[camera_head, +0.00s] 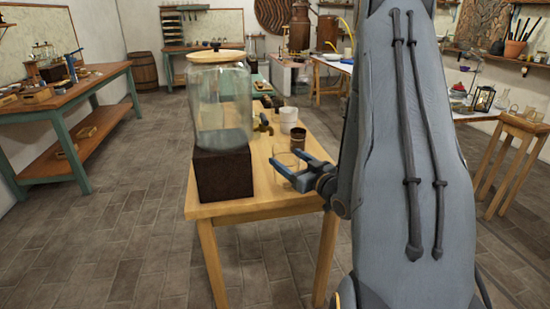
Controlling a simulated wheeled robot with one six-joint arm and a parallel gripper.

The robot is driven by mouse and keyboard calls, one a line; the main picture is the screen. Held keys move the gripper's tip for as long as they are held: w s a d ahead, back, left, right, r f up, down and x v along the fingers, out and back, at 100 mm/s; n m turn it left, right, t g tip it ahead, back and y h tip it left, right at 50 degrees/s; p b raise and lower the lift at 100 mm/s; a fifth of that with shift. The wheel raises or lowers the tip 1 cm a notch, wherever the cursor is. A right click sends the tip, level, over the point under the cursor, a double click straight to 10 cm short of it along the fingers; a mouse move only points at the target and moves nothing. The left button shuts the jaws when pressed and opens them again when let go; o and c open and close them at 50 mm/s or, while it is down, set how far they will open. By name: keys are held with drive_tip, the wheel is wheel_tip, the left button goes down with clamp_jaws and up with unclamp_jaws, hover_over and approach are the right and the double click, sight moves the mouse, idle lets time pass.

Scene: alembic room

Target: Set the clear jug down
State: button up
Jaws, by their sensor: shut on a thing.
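The clear jug (286,159) is a small see-through glass vessel, seen low over the near right part of the wooden table (255,206). My gripper (288,164) has blue fingers, one on each side of the jug, and is shut on it. The jug looks upright. Its base is partly hidden behind the near finger, and I cannot tell whether it touches the tabletop.
A brown cup (298,139) and white bowl (288,114) stand behind. The table's front middle is bare.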

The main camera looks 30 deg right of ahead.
sight(279, 152)
drive_tip(key=w, duration=0.2)
drive_tip(key=w+p, duration=0.1)
drive_tip(key=w, duration=0.2)
drive_tip(key=w+a, duration=0.1)
drive_tip(key=w, duration=0.2)
drive_tip(key=shift+w, duration=0.1)
drive_tip(key=shift+w+f+p, duration=0.15)
drive_tip(key=shift+f+p, duration=0.2)
drive_tip(key=shift+f, duration=0.55)
drive_tip(key=shift+w+f+p, duration=0.15)
drive_tip(key=shift+f+p, duration=0.2)
drive_tip(key=shift+f, duration=0.5)
drive_tip(key=shift+f, duration=0.2)
drive_tip(key=o, duration=1.5)
drive_tip(key=shift+c, duration=0.2)
drive_tip(key=shift+r, duration=0.1)
